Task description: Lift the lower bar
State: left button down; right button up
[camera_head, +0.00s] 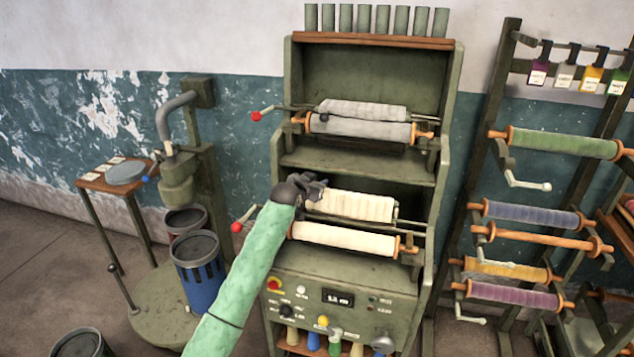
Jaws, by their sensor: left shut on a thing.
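The green machine's lower bar (408,222) is a thin dark rod, seen at the right of the lower pair of rolls. Much of it is hidden by the rolls and my gripper. A red-knobbed handle (237,226) sticks out at the left of this lower level. My left gripper (314,187) reaches in from below, its arm in a green sleeve. It is at the left end of the upper cream roll (355,205) and is shut on what looks like the lower bar; the grip itself is hard to see. My right gripper is out of view.
Another cream roll (345,237) lies just below. Grey rolls (358,131) and a second red knob (255,116) are on the level above. A control panel (340,300) is underneath. A rack of coloured rolls (565,143) stands right, a blue bin (200,275) left.

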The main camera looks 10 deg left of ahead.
pick_arm(q)
jog(key=shift+a+f, duration=0.1)
jog(key=shift+f, duration=0.3)
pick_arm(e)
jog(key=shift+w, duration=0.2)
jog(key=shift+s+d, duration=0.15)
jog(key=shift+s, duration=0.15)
pick_arm(q)
jog(key=c, duration=1.3)
grip_release()
jog(key=shift+o, duration=1.2)
jog(key=shift+w+f, duration=0.1)
jog(key=shift+w, duration=0.1)
jog(key=shift+s+r, duration=0.1)
jog(key=shift+r, duration=0.1)
jog(key=shift+s+a, duration=0.1)
jog(key=shift+s, duration=0.3)
jog(key=b+v, duration=0.3)
jog(key=v, duration=0.4)
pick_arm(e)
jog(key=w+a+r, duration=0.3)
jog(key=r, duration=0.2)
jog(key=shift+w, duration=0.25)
pick_arm(q)
jog(key=shift+w, duration=0.1)
